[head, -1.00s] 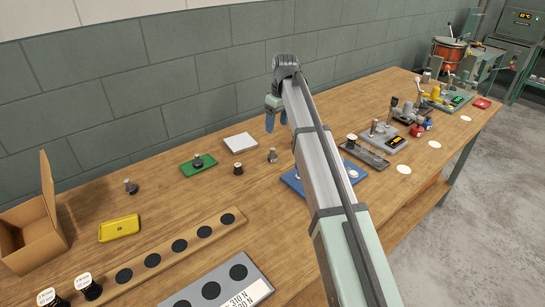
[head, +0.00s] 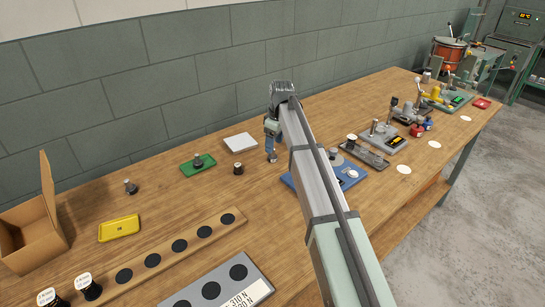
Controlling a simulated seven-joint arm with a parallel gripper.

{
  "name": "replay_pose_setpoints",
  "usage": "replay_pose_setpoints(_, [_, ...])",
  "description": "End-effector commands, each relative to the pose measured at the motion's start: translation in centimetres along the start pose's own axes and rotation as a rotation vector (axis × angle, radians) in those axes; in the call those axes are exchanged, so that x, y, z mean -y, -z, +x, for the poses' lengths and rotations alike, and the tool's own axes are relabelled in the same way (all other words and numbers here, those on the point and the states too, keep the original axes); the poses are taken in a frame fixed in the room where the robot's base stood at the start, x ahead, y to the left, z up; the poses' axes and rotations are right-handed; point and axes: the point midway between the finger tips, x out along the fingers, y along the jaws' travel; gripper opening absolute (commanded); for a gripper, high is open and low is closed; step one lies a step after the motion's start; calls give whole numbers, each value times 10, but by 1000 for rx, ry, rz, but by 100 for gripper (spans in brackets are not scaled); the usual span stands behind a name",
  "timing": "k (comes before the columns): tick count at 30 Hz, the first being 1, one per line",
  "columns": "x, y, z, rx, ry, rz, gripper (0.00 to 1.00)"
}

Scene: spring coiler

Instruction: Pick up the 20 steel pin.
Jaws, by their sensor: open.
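Several small metal pins with knobs stand on the bench, and I cannot read a number on any of them. One steel pin (head: 130,187) stands at the left, behind the yellow tray. One dark pin (head: 198,162) is on the green tray (head: 187,167). Another dark pin (head: 238,168) stands on bare wood to the right of that tray. My gripper (head: 271,155) points down, with its blue fingers low over the spot of a further steel pin. The fingers now largely hide that pin. The jaws are open, and I cannot tell whether they touch it.
A white square plate (head: 240,142) lies behind and left of my gripper. A blue fixture (head: 352,177) stands close on the right, partly behind my arm. A yellow tray (head: 119,227), a wooden rack (head: 170,257) and a cardboard box (head: 35,240) are at the left.

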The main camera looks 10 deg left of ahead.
Motion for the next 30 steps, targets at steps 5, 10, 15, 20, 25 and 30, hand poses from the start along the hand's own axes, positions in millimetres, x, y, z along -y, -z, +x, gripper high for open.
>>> replay_pose_setpoints(5, [1,0,7,0,0,0,67])
replay_pose_setpoints(10, [4,1,25,1,1,0,67])
replay_pose_setpoints(15, [4,1,46,0,0,0,67])
replay_pose_setpoints(20, [4,1,54,0,0,0,67])
replay_pose_setpoints(25, [4,2,53,0,-1,0,64])
replay_pose_setpoints(30, [4,2,53,-1,-1,0,48])
